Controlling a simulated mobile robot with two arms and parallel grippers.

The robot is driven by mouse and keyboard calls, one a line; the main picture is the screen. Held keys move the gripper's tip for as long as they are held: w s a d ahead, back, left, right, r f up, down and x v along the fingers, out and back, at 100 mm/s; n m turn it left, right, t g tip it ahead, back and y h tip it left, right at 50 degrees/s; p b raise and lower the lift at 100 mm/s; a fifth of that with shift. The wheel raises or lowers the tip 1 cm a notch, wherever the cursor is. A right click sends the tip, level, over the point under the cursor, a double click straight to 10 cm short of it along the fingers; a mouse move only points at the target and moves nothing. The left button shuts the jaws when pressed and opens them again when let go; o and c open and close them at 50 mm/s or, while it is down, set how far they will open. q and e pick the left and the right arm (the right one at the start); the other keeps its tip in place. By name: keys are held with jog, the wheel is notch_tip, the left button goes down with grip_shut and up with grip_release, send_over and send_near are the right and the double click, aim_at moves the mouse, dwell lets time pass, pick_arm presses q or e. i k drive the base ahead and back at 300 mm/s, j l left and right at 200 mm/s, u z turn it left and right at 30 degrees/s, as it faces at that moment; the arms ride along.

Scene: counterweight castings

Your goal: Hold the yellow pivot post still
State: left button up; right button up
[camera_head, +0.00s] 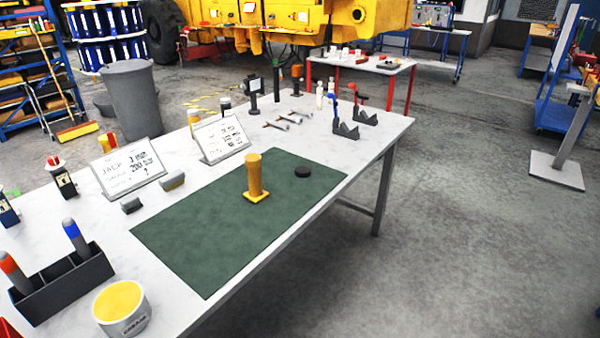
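The yellow pivot post (254,174) stands upright on a square yellow base on the green mat (195,241). Nothing touches it. Neither of my grippers shows in the head view.
The white table (100,222) holds two tilted sign boards (128,166), a dark marker holder (62,287), a yellow-topped tub (122,310) and dark V-shaped stands (346,131). Tools lie at the back. The mat around the post is mostly clear. Open floor lies to the right.

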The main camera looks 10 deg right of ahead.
aim_at(256, 193)
jog(key=u, duration=0.25)
jog(key=i+l+u, duration=0.1)
jog(key=l+u, duration=0.2)
jog(key=i+l+u, duration=0.1)
jog(key=l+u, duration=0.2)
jog(key=i+l+u, duration=0.1)
jog(key=l+u, duration=0.15)
jog(key=i+l+u, duration=0.15)
jog(key=l, duration=1.05)
jog(key=l+u, duration=0.15)
jog(key=l, duration=1.05)
